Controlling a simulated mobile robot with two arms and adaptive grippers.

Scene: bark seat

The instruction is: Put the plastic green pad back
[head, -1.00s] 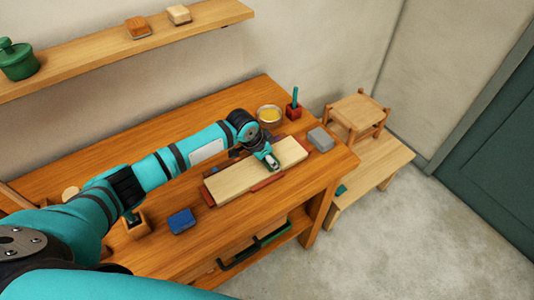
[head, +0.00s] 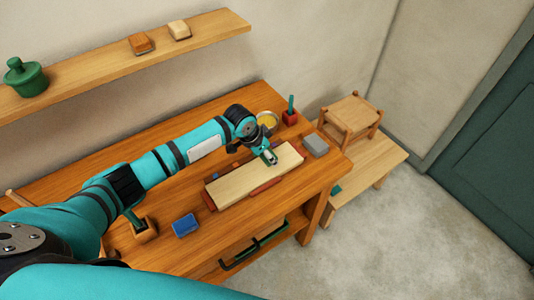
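My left gripper (head: 270,157) is at the far right part of a pale wooden board (head: 245,181) on the workbench. The fingers are small and I cannot tell whether they hold anything or touch the board. The board lies between reddish pieces on the bench. My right gripper is not in view.
The workbench (head: 170,262) also holds a blue block (head: 185,225), a grey block (head: 315,146), a yellow-filled bowl (head: 268,119), a red holder (head: 290,117) and a wooden box (head: 145,231). A stool (head: 350,117) stands on the low bench (head: 365,170). A wall shelf (head: 120,66) is behind.

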